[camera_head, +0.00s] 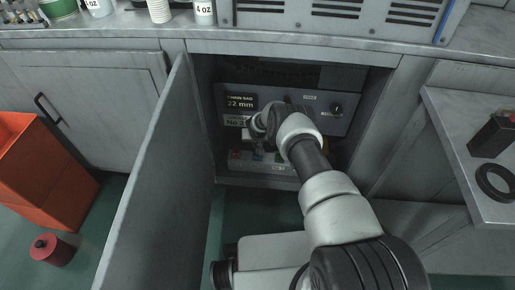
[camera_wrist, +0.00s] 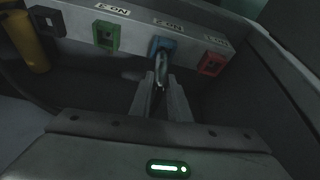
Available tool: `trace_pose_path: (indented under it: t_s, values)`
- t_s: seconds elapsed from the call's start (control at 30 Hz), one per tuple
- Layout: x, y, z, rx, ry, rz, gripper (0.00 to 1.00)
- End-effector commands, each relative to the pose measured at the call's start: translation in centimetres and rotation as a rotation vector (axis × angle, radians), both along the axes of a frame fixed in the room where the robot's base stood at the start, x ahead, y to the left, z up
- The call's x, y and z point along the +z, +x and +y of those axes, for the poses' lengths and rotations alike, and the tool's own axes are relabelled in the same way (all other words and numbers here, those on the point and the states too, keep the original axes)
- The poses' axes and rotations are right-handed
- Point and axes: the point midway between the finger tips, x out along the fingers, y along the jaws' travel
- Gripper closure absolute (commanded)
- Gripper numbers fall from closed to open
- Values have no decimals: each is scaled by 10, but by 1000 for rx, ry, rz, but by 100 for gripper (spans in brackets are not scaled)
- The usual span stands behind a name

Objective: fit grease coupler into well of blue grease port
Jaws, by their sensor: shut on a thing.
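In the wrist view, my gripper (camera_wrist: 161,88) is shut on the grease coupler (camera_wrist: 162,66), a slim metallic piece pointing away from me. The coupler's far end overlaps the lower part of the blue grease port (camera_wrist: 157,45), a square block on a grey panel. I cannot tell whether its tip is inside the well or just in front of it, since the coupler covers the opening. In the head view, my arm reaches into the open cabinet, and my wrist hides the coupler and the blue port.
A green port (camera_wrist: 105,36) and dark port (camera_wrist: 47,21) lie left of the blue one, a red port (camera_wrist: 211,64) right. A yellow cylinder (camera_wrist: 27,42) stands far left. The open cabinet door (camera_head: 160,190) flanks my arm; a control panel (camera_head: 337,108) is inside.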

Motion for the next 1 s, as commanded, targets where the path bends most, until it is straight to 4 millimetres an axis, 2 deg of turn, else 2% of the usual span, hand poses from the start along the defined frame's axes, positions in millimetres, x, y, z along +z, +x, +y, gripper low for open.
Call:
trace_pose_path:
  t_s: [0.03, 0.1, 0.5, 0.53, 0.63, 1.0]
  values:
    - [-14, -1, 0, -1, 1, 1, 100]
    - [-19, 0, 0, -1, 0, -1, 100]
    - [-23, 0, 0, -1, -1, 0, 100]
    - [-22, 0, 0, 0, -1, 1, 81]
    - [-22, 0, 0, 0, -1, 1, 65]
    - [-17, 0, 0, 0, 0, 0, 65]
